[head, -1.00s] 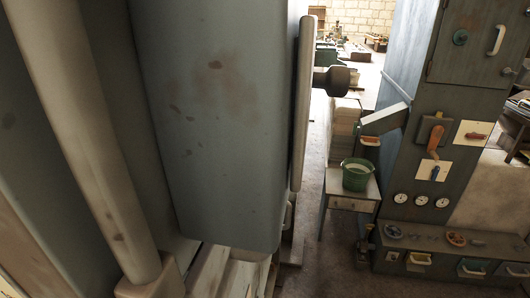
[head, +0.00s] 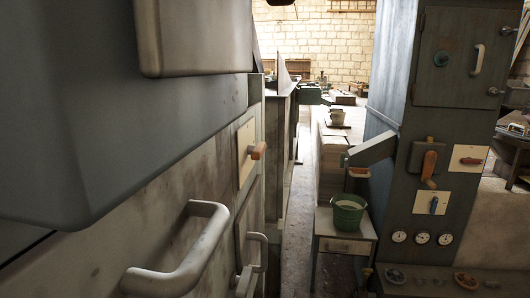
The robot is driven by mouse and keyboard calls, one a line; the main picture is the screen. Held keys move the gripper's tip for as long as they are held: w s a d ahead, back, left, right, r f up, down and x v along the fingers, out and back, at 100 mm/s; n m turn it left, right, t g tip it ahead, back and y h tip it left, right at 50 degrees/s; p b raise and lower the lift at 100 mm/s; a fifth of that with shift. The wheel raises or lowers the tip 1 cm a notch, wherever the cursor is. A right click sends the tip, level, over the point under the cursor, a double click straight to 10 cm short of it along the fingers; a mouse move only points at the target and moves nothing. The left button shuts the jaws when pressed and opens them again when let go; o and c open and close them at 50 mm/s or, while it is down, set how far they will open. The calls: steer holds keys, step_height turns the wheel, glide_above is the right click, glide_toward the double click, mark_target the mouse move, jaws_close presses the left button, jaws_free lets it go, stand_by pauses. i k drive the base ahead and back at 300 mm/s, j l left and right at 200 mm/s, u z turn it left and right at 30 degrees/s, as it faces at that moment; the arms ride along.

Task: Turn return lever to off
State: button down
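No label shows which lever is the return lever. A lever with an orange handle (head: 258,151) sticks out from a cream plate (head: 245,150) on the near machine at left. My gripper is not in view.
A pale bar handle (head: 185,255) juts from the near machine at lower left. A green bucket (head: 348,212) stands on a small table (head: 343,246) in front of the cabinet (head: 395,110). Several gauges (head: 422,238) sit below the levers. A narrow aisle of floor (head: 297,215) runs between the machines.

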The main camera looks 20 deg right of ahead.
mark_target(256, 151)
steer(key=i+l, duration=0.2)
steer(key=l, duration=0.2)
steer(key=i+l+z, duration=0.1)
steer(key=l, duration=0.35)
steer(key=i+l+z, duration=0.1)
steer(key=i+l, duration=0.45)
steer(key=l, duration=0.2)
